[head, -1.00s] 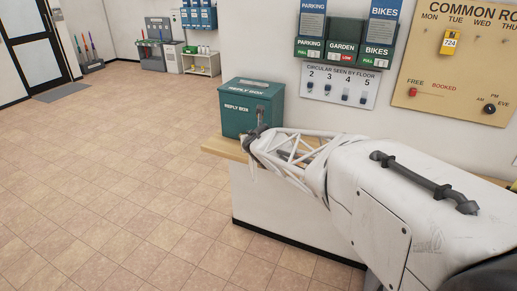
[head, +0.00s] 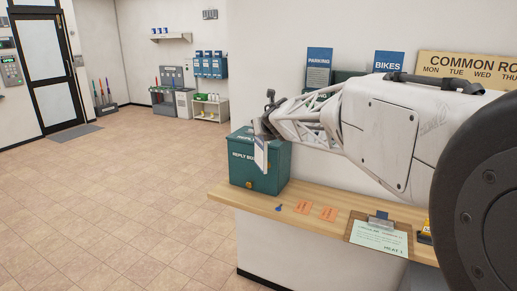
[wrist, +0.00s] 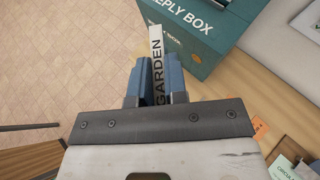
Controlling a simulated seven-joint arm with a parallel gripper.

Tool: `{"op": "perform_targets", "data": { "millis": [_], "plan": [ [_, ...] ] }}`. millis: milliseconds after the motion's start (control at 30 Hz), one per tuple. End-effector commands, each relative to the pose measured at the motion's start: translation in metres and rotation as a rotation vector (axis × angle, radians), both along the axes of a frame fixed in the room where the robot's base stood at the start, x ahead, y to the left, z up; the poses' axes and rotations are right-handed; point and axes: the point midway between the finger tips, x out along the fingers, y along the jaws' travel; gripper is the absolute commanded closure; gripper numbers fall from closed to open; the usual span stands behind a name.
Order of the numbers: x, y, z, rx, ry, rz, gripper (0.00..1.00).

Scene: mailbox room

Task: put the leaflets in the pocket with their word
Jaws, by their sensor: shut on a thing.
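My gripper (head: 265,127) is shut on a narrow white leaflet (head: 261,154), which hangs upright below it in front of the reply box. In the wrist view the gripper's blue fingers (wrist: 158,80) pinch this leaflet (wrist: 156,45), and its edge reads GARDEN. The PARKING leaflet (head: 319,68) and the BIKES leaflet (head: 388,64) stand in the wall rack.
The green reply box (head: 243,178) stands at the left end of the wooden counter (head: 330,197). Orange slips (head: 328,214), a blue key-like item (head: 281,208) and a clipboard (head: 380,237) lie on the counter. The floor to the left is clear.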

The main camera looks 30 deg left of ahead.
Motion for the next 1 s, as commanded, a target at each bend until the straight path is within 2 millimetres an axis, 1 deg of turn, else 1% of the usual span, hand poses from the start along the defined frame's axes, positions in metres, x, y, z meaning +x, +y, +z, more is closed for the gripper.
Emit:
{"op": "perform_targets", "data": {
  "millis": [33, 100, 467, 500, 800, 867, 1000],
  "plan": [
    [0.008, 0.000, 0.011, 0.001, -0.002, 0.007, 1.00],
    [0.017, 0.000, 0.025, 0.001, -0.002, 0.021, 1.00],
    [0.060, -0.005, 0.094, 0.000, -0.001, 0.097, 1.00],
    [0.065, -0.006, 0.103, 0.001, -0.002, 0.105, 1.00],
    [0.097, -0.015, 0.157, 0.001, -0.002, 0.171, 1.00],
    [0.103, -0.017, 0.166, 0.000, -0.001, 0.185, 1.00],
    [0.116, -0.024, 0.190, 0.001, -0.002, 0.216, 1.00]
  ]
}}
